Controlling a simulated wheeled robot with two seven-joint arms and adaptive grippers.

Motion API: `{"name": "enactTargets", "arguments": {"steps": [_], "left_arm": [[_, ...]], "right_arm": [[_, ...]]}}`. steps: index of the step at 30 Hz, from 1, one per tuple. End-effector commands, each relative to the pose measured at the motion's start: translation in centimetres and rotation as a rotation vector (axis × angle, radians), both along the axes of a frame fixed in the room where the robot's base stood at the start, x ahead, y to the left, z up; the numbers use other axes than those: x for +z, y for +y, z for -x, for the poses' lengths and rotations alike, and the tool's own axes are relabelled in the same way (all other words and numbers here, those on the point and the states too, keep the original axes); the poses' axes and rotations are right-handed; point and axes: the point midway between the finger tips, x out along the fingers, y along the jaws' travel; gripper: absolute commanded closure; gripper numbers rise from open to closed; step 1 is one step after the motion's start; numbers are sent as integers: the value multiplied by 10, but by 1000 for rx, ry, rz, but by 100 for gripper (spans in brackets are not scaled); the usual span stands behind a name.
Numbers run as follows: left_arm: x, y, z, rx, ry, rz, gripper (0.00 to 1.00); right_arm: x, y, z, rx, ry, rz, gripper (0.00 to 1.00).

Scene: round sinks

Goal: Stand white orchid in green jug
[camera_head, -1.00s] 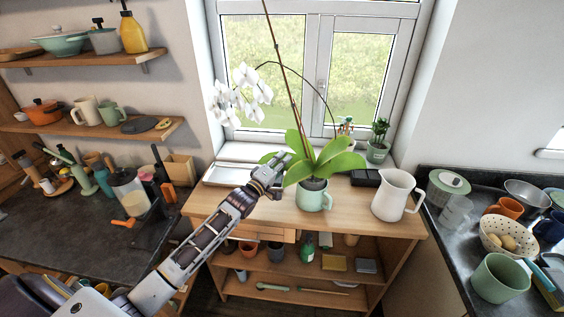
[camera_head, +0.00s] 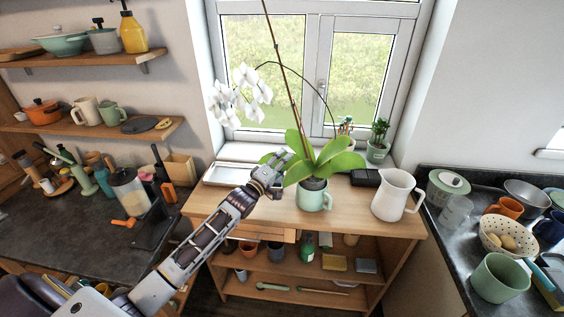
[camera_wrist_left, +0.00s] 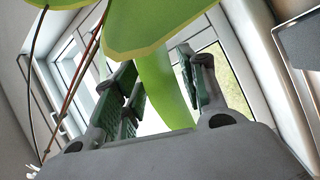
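The white orchid (camera_head: 318,163) has broad green leaves, a tall stem and white blooms (camera_head: 240,95) hanging to the left. It stands upright in the light green jug (camera_head: 312,200) on the wooden cabinet, its dark base inside the rim. My left gripper (camera_head: 279,166) is beside the orchid's left leaves, above and left of the jug. In the left wrist view its fingers (camera_wrist_left: 160,92) are apart, with a green leaf (camera_wrist_left: 163,85) showing between or behind them; I cannot tell whether they touch it. My right gripper is not in view.
A white pitcher (camera_head: 393,195) stands right of the jug, with a dark box (camera_head: 366,178) behind it. A white tray (camera_head: 230,174) lies at the back left. Small potted plants (camera_head: 379,142) stand by the window. The cabinet top's front left is clear.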

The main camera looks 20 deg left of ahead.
Motion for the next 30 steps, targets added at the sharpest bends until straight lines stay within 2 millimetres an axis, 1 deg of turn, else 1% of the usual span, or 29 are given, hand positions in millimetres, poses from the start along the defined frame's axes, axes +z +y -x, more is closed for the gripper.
{"name": "enactTargets", "arguments": {"steps": [11, 17, 23, 30], "left_arm": [[-3, 0, 1, 1, 5, -2, 53], [-3, 1, 6, 0, 4, -2, 53], [-5, 4, 17, 1, 4, 0, 53], [-7, 8, 35, 0, 3, -2, 53]], "right_arm": [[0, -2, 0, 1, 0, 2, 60], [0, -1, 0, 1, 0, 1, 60], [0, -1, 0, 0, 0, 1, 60], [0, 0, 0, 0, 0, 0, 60]]}}
